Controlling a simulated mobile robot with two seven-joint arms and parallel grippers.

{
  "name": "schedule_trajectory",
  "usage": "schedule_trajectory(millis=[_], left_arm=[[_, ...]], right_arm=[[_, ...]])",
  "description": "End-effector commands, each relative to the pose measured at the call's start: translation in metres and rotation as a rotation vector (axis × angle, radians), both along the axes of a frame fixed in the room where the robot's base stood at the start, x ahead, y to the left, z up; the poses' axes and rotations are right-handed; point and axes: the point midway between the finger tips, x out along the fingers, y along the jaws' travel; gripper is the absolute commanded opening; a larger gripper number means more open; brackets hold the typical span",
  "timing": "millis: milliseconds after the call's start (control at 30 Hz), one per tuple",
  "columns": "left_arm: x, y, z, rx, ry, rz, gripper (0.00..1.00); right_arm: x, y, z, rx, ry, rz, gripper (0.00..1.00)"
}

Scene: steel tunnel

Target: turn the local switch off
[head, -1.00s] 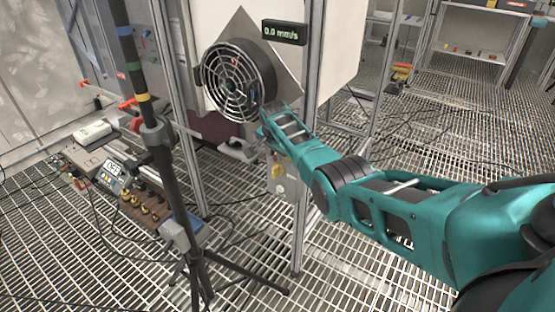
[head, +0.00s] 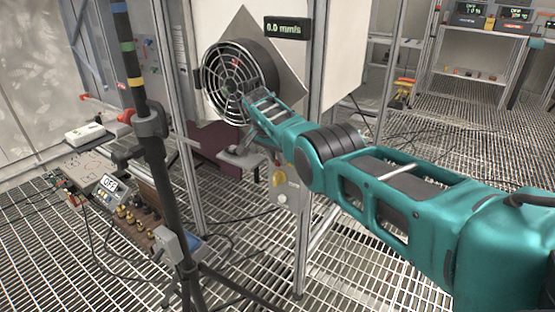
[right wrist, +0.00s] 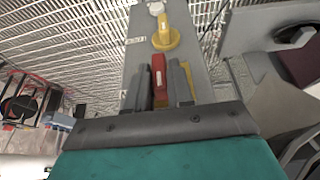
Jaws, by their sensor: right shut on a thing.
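A grey switch box (head: 288,192) is fixed on the post below the fan. It carries a yellow rotary knob (head: 277,178) and a pale round part below it. In the right wrist view the box face (right wrist: 190,50) shows the yellow knob (right wrist: 166,38) and, nearer to me, a red handle (right wrist: 158,72). My right gripper (right wrist: 157,82) is shut on the red handle, one finger on each side. My left gripper is in no view.
A round fan (head: 238,82) with a wire guard and a display (head: 285,29) reading 0.0 mm/s are close above. A black tripod pole (head: 160,160) stands to the left. Instruments with cables (head: 110,186) sit behind it. Shelves (head: 470,65) are at the back right.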

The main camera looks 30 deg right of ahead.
Motion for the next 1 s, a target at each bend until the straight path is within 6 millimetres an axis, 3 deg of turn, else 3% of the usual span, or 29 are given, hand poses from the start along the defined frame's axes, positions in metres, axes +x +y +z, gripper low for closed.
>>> schedule_trajectory(millis=[367, 400, 600, 1000], left_arm=[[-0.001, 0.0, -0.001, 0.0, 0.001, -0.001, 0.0], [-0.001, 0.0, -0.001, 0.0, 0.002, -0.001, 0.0], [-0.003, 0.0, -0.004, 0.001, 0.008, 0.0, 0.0], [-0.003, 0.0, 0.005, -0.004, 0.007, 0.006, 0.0]], right_arm=[[-0.001, 0.0, -0.001, -0.001, 0.004, -0.001, 0.0], [-0.001, 0.0, -0.001, -0.001, 0.004, -0.001, 0.23], [0.0, 0.0, -0.001, 0.0, 0.003, 0.0, 0.42], [-0.001, 0.002, 0.009, 0.0, 0.001, 0.001, 0.43]])
